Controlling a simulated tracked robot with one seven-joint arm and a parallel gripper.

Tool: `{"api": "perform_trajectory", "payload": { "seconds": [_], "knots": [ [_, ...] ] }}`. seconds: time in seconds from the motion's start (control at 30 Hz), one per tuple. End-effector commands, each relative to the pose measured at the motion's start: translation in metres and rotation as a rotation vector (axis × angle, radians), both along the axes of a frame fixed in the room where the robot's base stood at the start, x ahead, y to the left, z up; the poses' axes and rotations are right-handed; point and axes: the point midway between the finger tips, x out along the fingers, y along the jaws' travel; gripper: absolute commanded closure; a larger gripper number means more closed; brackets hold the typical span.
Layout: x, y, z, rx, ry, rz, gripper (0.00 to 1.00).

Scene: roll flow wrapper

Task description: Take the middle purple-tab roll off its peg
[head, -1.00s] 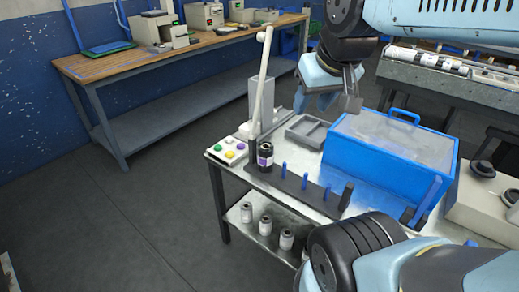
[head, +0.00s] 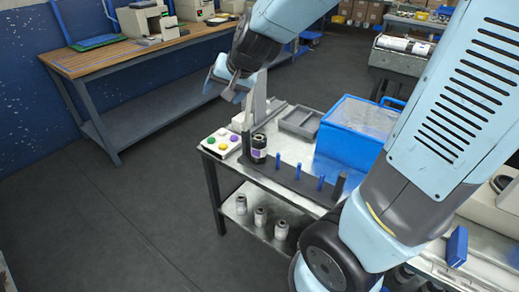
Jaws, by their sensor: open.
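A dark roll with a purple label and a pale band (head: 258,150) stands upright at the left end of a dark peg rack (head: 290,178). Three blue pegs (head: 298,171) to its right on the rack are bare. I see no other purple-marked roll on the rack. My gripper (head: 230,92) is open and empty, pointing down. In the picture it is above and slightly left of the roll, well apart from it.
A button panel (head: 221,141) sits left of the roll. Behind the rack are a grey tray (head: 300,120) and a blue box with a clear lid (head: 362,130). A dark upright block (head: 338,187) ends the rack. Pale rolls (head: 260,216) stand on the lower shelf.

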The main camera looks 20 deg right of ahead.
Motion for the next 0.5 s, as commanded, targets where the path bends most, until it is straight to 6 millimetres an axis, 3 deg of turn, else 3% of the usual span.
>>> {"api": "perform_trajectory", "payload": {
  "seconds": [0.2, 0.5],
  "knots": [
    [0.045, 0.03, -0.053, 0.031, 0.012, -0.132, 0.23],
    [0.083, 0.052, -0.135, -0.033, -0.006, -0.343, 0.23]
  ]
}}
